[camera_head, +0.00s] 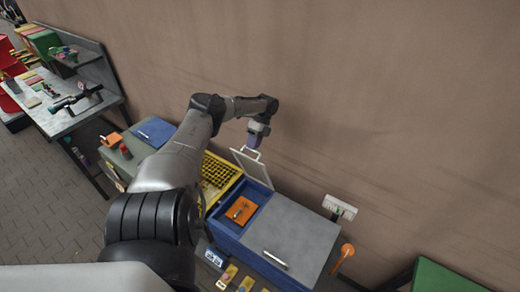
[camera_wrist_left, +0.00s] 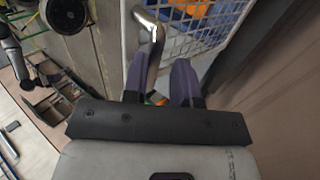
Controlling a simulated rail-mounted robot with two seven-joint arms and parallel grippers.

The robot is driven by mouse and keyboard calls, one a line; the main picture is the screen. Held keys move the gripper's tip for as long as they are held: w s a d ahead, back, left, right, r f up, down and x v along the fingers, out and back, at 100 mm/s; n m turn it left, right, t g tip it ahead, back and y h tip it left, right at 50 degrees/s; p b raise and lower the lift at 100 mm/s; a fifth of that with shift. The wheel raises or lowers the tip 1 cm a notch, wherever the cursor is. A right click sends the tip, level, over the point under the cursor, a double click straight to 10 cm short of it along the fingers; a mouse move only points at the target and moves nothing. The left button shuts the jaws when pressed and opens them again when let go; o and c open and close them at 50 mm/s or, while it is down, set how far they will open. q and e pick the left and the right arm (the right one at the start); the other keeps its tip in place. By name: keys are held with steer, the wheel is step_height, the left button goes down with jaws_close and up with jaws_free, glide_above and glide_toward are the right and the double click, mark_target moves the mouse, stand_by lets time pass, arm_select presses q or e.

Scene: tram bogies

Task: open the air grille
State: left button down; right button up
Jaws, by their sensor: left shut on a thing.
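The air grille (camera_head: 262,182) is a pale framed mesh panel. It stands tilted up over an open compartment of the blue box (camera_head: 228,241). My left gripper (camera_head: 251,148), with purple fingers, is at the upper edge of the grille. In the left wrist view the fingers (camera_wrist_left: 160,85) are shut on a silver handle (camera_wrist_left: 150,28) at the grille's edge, and the white mesh (camera_wrist_left: 196,38) shows beside it. An orange object (camera_head: 240,210) lies in the compartment below. My right gripper is not in view.
A grey panel with a bar handle (camera_head: 298,236) covers the right part of the box. A yellow grid (camera_head: 218,177) lies to the left of the compartment. The brown wall (camera_head: 400,110) is close behind. A workbench (camera_head: 62,112) stands far left.

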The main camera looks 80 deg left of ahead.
arm_select(q)
steer(key=shift+s+a+f, duration=0.1)
steer(key=shift+f, duration=0.85)
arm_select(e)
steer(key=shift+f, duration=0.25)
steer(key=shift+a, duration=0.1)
arm_select(q)
steer(key=c, duration=1.4)
jaws_free()
steer(key=shift+s, duration=0.1)
steer(key=shift+o, duration=0.6)
steer(key=shift+s+d+f, duration=0.2)
steer(key=shift+s+d, duration=0.05)
steer(key=shift+o, duration=0.8)
steer(key=shift+s+d, duration=0.1)
steer(key=b+v, duration=0.4)
steer(key=v, duration=0.4)
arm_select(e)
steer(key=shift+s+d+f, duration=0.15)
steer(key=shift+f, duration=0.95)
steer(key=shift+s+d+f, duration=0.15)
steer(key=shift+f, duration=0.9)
